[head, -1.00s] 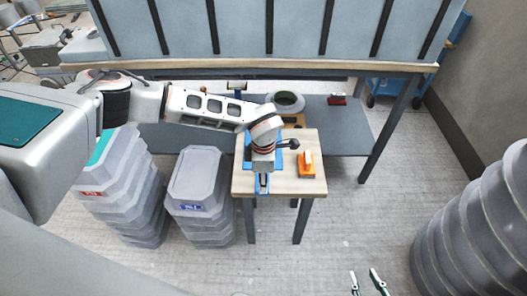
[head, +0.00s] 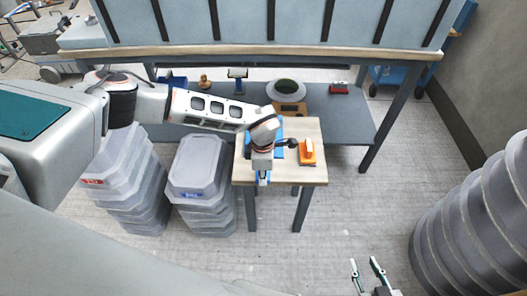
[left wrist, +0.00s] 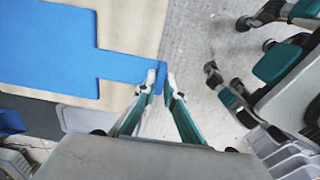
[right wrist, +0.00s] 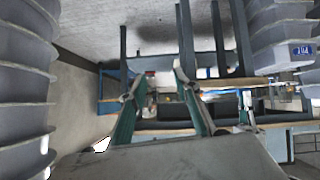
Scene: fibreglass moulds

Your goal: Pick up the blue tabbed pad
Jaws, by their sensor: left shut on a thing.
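The blue tabbed pad (head: 279,127) is at the small wooden table, partly hidden under my left arm in the head view. In the left wrist view its broad body (left wrist: 50,45) lies over pale wood, with a narrower tab running to the fingers. My left gripper (head: 263,179) points down at the table's front edge. In the left wrist view its fingertips (left wrist: 163,82) are closed on the end of the tab. I cannot tell whether the pad is clear of the tabletop. My right gripper (head: 364,262) is open and empty, low in front and away from the table.
An orange tool (head: 307,153) sits on the table (head: 310,177) just right of the pad. Stacked grey bins (head: 198,165) stand to the left. A large ribbed grey stack (head: 480,220) stands at the right. A long workbench (head: 350,128) with a lower shelf is behind. Floor between is clear.

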